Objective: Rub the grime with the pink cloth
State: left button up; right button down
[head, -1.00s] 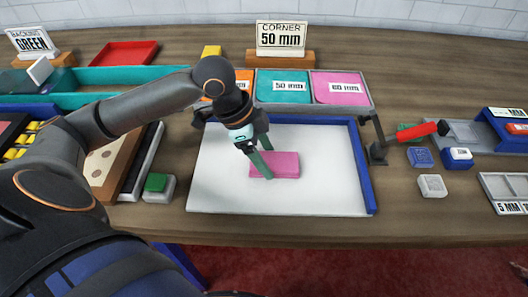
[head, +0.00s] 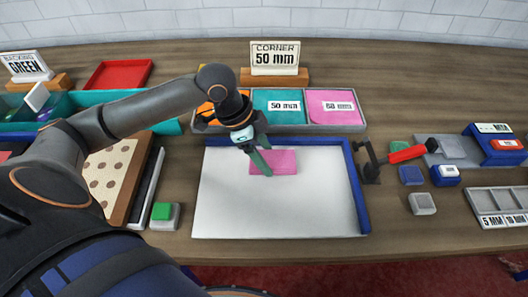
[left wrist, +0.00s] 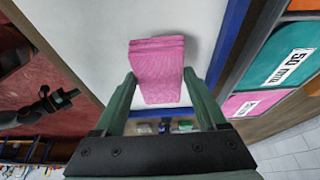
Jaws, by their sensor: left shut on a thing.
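The pink cloth (head: 285,162) is a folded pink block near the back of the white board (head: 280,206). My left gripper (head: 261,162) is shut on the cloth, its green fingers pointing down at it. In the left wrist view the cloth (left wrist: 160,70) lies between the two fingers (left wrist: 160,95), with the white surface beneath it. I cannot tell whether the cloth presses on the board. No grime shows on the visible part of the board; any under the cloth is hidden.
A blue rim (head: 357,188) borders the board's back and right side. Behind it stands a tray with orange, teal (head: 277,105) and pink (head: 335,106) compartments. A red-handled lever (head: 405,154) stands to the right. The board's front is clear.

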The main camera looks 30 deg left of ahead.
pick_arm(q)
notch_tip(320, 180, up, 2)
jog(key=shift+r+p, duration=0.2)
jog(key=shift+p, duration=0.95)
jog(key=shift+r+p, duration=0.4)
jog(key=shift+r, duration=0.7)
